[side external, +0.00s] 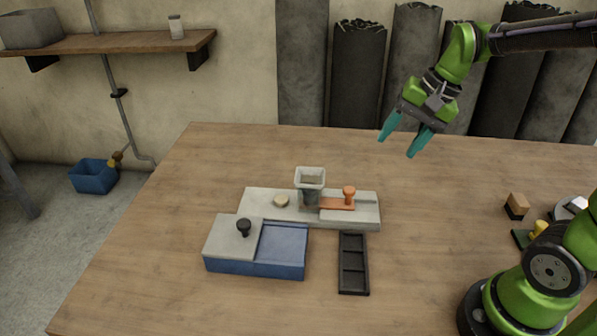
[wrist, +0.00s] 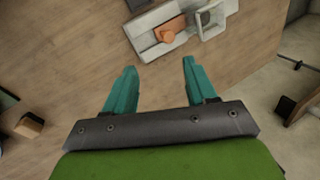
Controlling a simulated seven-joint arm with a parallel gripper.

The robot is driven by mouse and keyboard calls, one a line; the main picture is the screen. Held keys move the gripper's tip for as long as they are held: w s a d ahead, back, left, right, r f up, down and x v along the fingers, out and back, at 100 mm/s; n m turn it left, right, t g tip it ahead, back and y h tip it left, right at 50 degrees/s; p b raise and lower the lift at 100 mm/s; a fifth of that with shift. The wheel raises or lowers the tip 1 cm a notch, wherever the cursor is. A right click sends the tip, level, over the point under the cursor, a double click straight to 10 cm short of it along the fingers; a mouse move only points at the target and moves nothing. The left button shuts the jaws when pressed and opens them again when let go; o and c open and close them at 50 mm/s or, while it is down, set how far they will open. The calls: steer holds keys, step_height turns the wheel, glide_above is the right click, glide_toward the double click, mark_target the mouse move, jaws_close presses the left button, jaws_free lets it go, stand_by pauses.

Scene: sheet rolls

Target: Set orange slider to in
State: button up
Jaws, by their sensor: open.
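The orange slider (side external: 337,203) is a flat orange plate with an upright orange knob (side external: 349,194). It lies on a light grey base block (side external: 262,208), at the right of a square grey hopper (side external: 310,180). Its left end meets the hopper's foot. In the wrist view the orange knob (wrist: 165,34) shows at the top, beside the hopper (wrist: 212,18). My gripper (side external: 404,146) is open and empty, with teal fingers, high above the table's back right and apart from the slider. It also shows in the wrist view (wrist: 160,80).
A blue box (side external: 255,268) with a grey lid and black knob (side external: 244,227) stands in front of the base. A dark compartment tray (side external: 353,264) lies at its right. Small blocks (side external: 517,206) lie far right. The table between is clear.

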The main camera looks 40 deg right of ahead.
steer(key=w+d+f+m+g, duration=0.1)
steer(key=w+d+m+g, duration=0.1)
steer(key=w+d+m, duration=0.3)
steer(key=m+y, duration=0.2)
steer(key=m, duration=0.4)
glide_toward(349, 189)
steer(key=x, duration=0.8)
steer(key=shift+f, duration=0.1)
jaws_close()
